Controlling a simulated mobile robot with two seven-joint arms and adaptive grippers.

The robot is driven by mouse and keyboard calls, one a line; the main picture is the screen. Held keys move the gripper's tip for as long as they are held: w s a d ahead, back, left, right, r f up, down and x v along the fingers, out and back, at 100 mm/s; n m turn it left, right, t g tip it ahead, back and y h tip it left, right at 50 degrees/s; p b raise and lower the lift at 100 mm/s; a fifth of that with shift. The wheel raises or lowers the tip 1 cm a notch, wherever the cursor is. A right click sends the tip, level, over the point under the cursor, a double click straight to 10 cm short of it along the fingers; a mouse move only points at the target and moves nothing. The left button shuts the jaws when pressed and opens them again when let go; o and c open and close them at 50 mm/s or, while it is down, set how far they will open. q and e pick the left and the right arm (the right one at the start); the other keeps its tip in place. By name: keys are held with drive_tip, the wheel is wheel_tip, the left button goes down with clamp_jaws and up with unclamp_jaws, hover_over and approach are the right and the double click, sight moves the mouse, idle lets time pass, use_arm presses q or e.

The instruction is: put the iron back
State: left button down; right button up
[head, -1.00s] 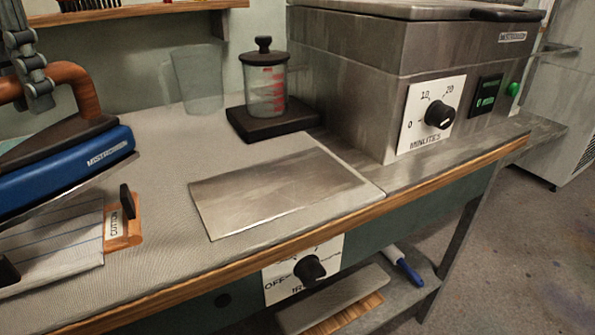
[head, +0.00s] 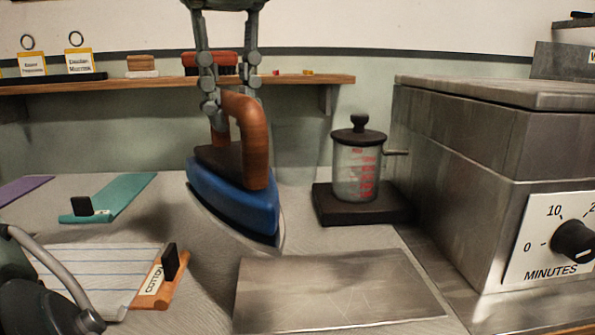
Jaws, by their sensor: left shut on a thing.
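The iron (head: 233,202) has a blue body, a dark top and a brown handle. My left gripper (head: 228,112) comes down from the top of the head view and is shut on the handle. The iron is tilted, with its pointed end toward the lower right. It hangs in front of the back wall, and its grey sole edge shows. A bare flat metal plate (head: 335,290) lies on the worktop, below and to the right of the iron. The iron is apart from the plate in the picture.
A lidded measuring jar (head: 357,172) stands on a dark base (head: 360,207) right of the iron. A steel box with a minutes dial (head: 574,240) fills the right. Striped cloth (head: 95,270) with a labelled orange strip (head: 150,297) lies left, a teal strip (head: 125,198) behind. A shelf (head: 110,87) runs behind.

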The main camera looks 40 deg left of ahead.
use_arm(q)
drive_tip(key=w+d+f, duration=0.7)
drive_tip(key=w+f, duration=0.2)
drive_tip(key=f, duration=0.1)
drive_tip(key=shift+d+f+p, duration=0.25)
drive_tip(key=shift+f+p, duration=0.15)
drive_tip(key=shift+p, duration=0.05)
use_arm(e)
wheel_tip(320, 180, down, 2)
drive_tip(key=shift+a+f, duration=0.15)
use_arm(q)
drive_tip(key=shift+f, duration=0.15)
use_arm(e)
drive_tip(key=shift+s, duration=0.1)
use_arm(q)
drive_tip(key=c, duration=1.4)
unclamp_jaws()
drive_tip(key=shift+s, duration=0.1)
drive_tip(key=shift+o, duration=0.2)
use_arm(e)
drive_tip(key=shift+w+r, duration=0.2)
drive_tip(key=shift+r, duration=0.25)
